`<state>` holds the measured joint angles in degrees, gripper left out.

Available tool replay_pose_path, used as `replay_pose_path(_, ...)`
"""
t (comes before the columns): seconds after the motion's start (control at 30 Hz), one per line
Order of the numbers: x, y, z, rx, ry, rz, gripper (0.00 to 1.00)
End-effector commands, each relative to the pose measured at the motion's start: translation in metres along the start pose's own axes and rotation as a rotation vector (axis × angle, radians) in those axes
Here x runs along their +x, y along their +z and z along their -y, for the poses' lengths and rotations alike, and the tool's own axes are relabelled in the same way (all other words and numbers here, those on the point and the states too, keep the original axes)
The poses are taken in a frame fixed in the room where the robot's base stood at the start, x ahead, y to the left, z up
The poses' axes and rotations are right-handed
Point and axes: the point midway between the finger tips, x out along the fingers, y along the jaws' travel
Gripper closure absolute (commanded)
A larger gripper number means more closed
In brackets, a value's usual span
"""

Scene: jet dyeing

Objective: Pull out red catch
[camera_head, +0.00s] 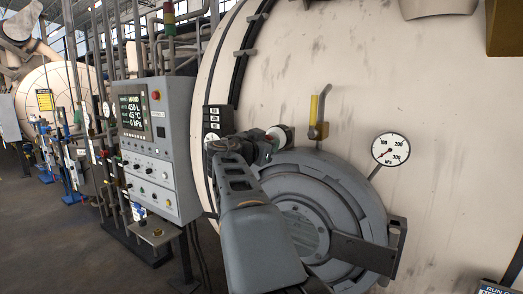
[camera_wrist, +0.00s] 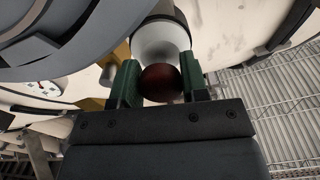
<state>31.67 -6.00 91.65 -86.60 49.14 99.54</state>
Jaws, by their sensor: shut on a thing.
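The red catch is a dark red ball knob (camera_wrist: 162,84) in front of a white cylindrical collar (camera_wrist: 162,42) on the vessel. In the head view the collar (camera_head: 287,133) shows at the upper left edge of the round grey door (camera_head: 345,190), with a bit of red beside it. My gripper (camera_wrist: 160,78) has its green-padded fingers on either side of the knob and is shut on it. In the head view my gripper (camera_head: 268,143) is at the collar, and my arm hides part of the door.
A control panel (camera_head: 155,145) stands left of my arm. A bracket (camera_head: 370,250) sits at the door's right. Floor (camera_head: 50,240) is open at lower left.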

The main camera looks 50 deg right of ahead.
Motion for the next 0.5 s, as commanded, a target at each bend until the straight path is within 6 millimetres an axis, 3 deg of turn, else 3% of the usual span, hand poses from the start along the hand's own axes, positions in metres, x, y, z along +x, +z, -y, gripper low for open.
replay_pose_path(0.2, -0.0004, 0.0025, -0.0003, -0.001, 0.003, 0.007, 1.0)
replay_pose_path(0.23, -0.0004, 0.0026, -0.0002, -0.001, 0.003, 0.007, 0.57)
replay_pose_path(0.5, -0.0002, 0.002, -0.0001, -0.001, 0.002, 0.006, 0.33)
